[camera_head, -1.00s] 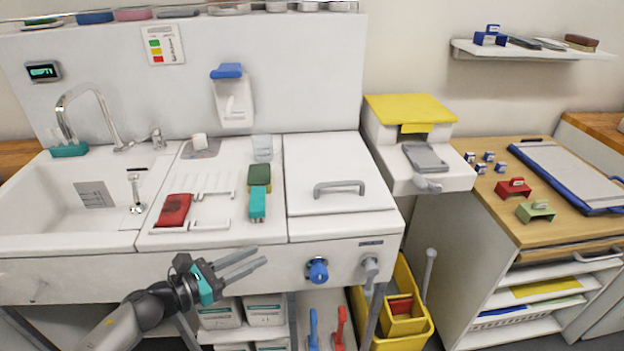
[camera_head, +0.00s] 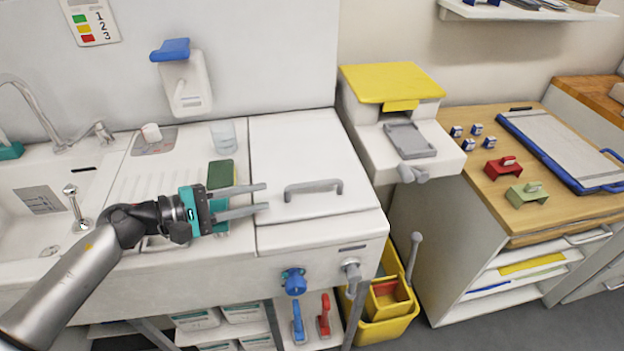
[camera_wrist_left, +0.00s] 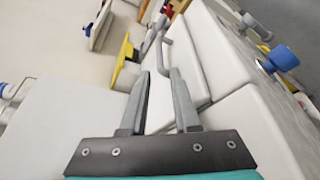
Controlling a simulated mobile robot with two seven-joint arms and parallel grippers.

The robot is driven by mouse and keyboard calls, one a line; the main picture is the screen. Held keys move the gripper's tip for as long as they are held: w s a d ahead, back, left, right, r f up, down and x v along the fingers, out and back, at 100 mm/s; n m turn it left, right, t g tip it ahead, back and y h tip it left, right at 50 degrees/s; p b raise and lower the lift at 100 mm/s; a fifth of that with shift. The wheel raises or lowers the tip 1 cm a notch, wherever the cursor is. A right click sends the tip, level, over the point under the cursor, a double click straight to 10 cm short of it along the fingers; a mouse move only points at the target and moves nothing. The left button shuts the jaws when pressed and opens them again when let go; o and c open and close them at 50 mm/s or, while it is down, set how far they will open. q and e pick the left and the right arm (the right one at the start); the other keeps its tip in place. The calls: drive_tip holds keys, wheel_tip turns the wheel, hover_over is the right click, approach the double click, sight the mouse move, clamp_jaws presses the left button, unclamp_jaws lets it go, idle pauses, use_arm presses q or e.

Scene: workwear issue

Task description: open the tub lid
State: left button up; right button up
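The tub lid (camera_head: 305,165) is a white flat panel on the right part of the sink unit, lying closed. It carries a grey bar handle (camera_head: 313,187) near its front. My left gripper (camera_head: 266,197) is open and empty, a short way left of the handle, with its fingers pointing at it. In the left wrist view the fingers (camera_wrist_left: 164,82) are apart, and the handle (camera_wrist_left: 165,45) shows beyond the tips, not between them. The lid (camera_wrist_left: 190,60) also shows there. My right gripper is not in view.
A green-and-black sponge (camera_head: 221,173) lies on the drainer, partly behind my left gripper. A clear cup (camera_head: 223,136) stands behind it. A blue knob (camera_head: 294,281) and a grey tap (camera_head: 351,276) stick out of the front. A yellow-topped dispenser (camera_head: 392,84) stands right of the lid.

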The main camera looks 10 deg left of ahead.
sight(305, 186)
use_arm(q)
drive_tip(key=p+x, duration=0.1)
drive_tip(key=x, duration=1)
drive_tip(key=shift+w, duration=0.1)
drive_tip(key=shift+w+d+f, duration=0.2)
drive_tip(key=shift+w+d, duration=0.2)
drive_tip(key=shift+d, duration=0.2)
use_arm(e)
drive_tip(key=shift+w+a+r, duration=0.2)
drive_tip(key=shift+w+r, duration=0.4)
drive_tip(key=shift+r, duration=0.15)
use_arm(q)
clamp_jaws()
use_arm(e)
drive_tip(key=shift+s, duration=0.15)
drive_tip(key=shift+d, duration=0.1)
